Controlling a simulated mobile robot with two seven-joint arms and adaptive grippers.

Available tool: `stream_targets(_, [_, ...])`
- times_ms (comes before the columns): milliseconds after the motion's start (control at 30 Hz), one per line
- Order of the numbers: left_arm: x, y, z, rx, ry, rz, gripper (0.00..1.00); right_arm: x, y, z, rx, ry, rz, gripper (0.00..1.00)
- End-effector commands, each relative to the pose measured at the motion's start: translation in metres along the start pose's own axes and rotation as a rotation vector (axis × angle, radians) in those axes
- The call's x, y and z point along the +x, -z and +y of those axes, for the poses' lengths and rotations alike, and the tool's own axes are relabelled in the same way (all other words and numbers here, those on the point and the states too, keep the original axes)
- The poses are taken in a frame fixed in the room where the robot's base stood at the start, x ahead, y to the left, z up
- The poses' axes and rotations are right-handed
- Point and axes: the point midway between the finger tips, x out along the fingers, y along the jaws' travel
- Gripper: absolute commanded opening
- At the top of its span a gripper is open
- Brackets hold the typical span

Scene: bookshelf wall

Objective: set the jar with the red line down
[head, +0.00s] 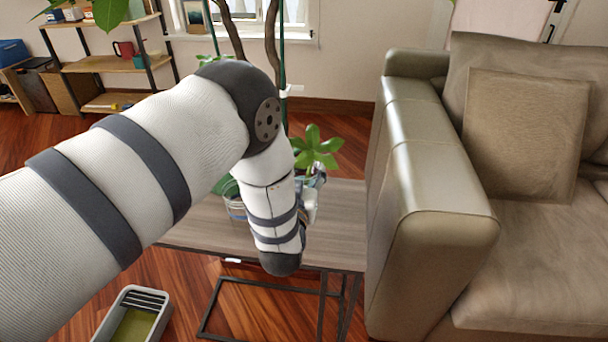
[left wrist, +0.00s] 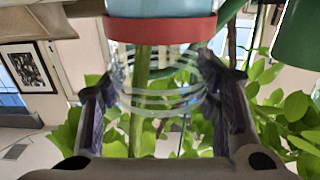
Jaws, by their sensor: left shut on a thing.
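The jar with the red line (left wrist: 160,29) is at the top centre of the left wrist view. It has a pale blue part next to the red band and clear, ridged glass between my fingers. A green stem shows through or behind the glass. My left gripper (left wrist: 160,95) is shut on this clear part, one dark finger on each side. In the head view my own arm hides the gripper and most of what it holds, over the wooden side table (head: 340,220). I cannot tell whether the jar touches the tabletop. My right gripper is in neither view.
A glass container (head: 236,207) shows left of my wrist, and a leafy plant (head: 316,150) rises behind it. The sofa (head: 430,210) stands close at the table's right. A grey bin (head: 103,333) is on the floor. The table's right part looks bare.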

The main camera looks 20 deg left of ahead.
Motion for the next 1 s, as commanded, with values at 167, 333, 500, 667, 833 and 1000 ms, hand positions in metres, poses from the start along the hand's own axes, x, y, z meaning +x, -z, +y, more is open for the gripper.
stream_targets(167, [0.0, -0.015, 0.0, 0.0, -0.001, 0.002, 0.0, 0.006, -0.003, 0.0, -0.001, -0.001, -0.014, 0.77])
stream_targets(333, [-0.001, -0.016, 0.0, 0.0, -0.001, 0.002, 0.0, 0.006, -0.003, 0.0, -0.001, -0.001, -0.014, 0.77])
stream_targets(500, [-0.001, -0.019, 0.0, 0.0, -0.001, -0.001, 0.72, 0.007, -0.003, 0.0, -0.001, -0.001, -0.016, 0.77])
stream_targets(667, [-0.001, -0.019, 0.0, 0.0, 0.0, -0.001, 0.76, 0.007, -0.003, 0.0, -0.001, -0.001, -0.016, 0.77])
stream_targets(833, [-0.001, -0.018, 0.0, 0.0, 0.0, 0.0, 0.76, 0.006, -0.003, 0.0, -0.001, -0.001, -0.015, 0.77])
stream_targets(1000, [-0.025, -0.014, 0.001, 0.002, -0.003, -0.004, 0.76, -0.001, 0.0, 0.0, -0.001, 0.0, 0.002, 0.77])
